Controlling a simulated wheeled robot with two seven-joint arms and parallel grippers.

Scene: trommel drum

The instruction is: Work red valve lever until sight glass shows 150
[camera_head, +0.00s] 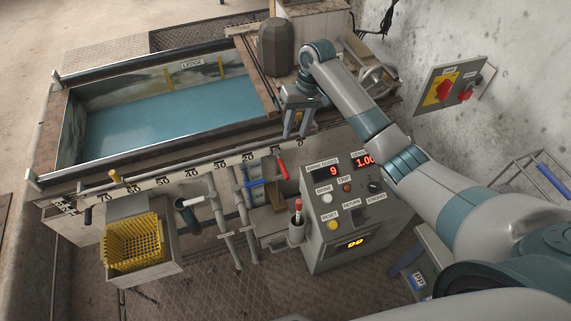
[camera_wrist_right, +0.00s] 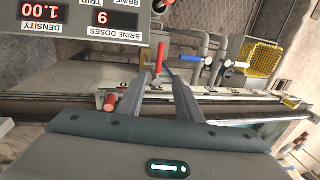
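The red valve lever (camera_head: 282,170) sits on the pipework left of the control console, below the numbered rail. In the right wrist view the red lever (camera_wrist_right: 160,58) shows just beyond the fingertips. My right gripper (camera_head: 297,134) hangs over the tank's front rail, above the lever and apart from it. Its two fingers (camera_wrist_right: 161,80) are spread with nothing between them. I cannot make out a sight glass reading. The console (camera_head: 325,215) shows brine doses 9, density 1.00 and a lower display of 00. My left gripper is out of view.
A tank of blue liquid (camera_head: 165,120) lies behind the numbered rail. A yellow basket (camera_head: 134,240) stands at front left. A holder with a red-tipped stick (camera_head: 297,228) is at the console's left side. A wall switch panel (camera_head: 450,88) is at right.

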